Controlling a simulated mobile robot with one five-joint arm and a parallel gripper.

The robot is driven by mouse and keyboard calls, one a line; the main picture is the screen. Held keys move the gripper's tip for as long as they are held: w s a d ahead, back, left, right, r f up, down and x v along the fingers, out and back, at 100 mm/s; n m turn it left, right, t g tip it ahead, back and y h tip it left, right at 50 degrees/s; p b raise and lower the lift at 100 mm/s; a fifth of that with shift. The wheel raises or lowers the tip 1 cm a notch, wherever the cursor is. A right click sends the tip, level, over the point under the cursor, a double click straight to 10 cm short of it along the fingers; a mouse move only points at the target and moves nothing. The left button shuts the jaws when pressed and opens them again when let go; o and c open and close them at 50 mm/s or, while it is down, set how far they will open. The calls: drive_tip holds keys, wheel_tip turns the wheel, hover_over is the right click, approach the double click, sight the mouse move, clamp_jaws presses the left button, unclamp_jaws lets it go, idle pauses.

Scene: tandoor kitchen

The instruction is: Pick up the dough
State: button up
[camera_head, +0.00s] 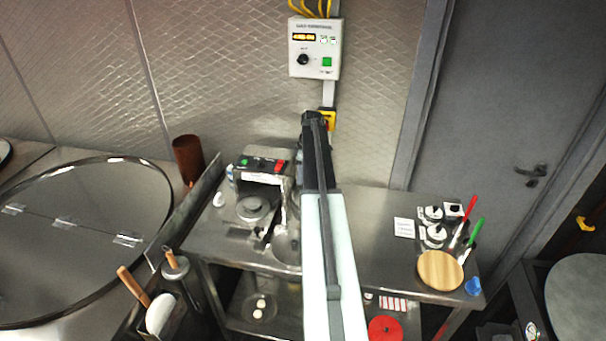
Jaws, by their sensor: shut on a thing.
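My arm rises from the bottom centre of the head view as a long pale link and ends in a dark upper section in front of the wall. My gripper's jaws cannot be made out; the arm hides what lies behind it. Two small whitish rounds (261,303), possibly dough balls, lie close together in a round dish (247,312) on the lower shelf, left of my arm. No other dough can be made out.
The steel table (372,222) holds a machine with coloured buttons (262,166) at left and a round wooden board (440,270) at right. A large round lid (75,235) fills the left. A control box (315,48) hangs on the wall. Bare tabletop shows right of my arm.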

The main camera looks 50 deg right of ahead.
wheel_tip(320, 180, up, 15)
drive_tip(key=p, duration=1.3)
drive_tip(key=s+a+f+b, duration=0.3)
drive_tip(key=s+f+b, duration=0.4)
drive_tip(key=f+b, duration=0.1)
drive_tip(key=s+a+f+b, duration=0.3)
drive_tip(key=s+f+b, duration=0.4)
drive_tip(key=s, duration=0.1)
drive_tip(key=shift+a+f+b, duration=0.3)
drive_tip(key=shift+f+b, duration=0.05)
drive_tip(key=shift+f, duration=0.05)
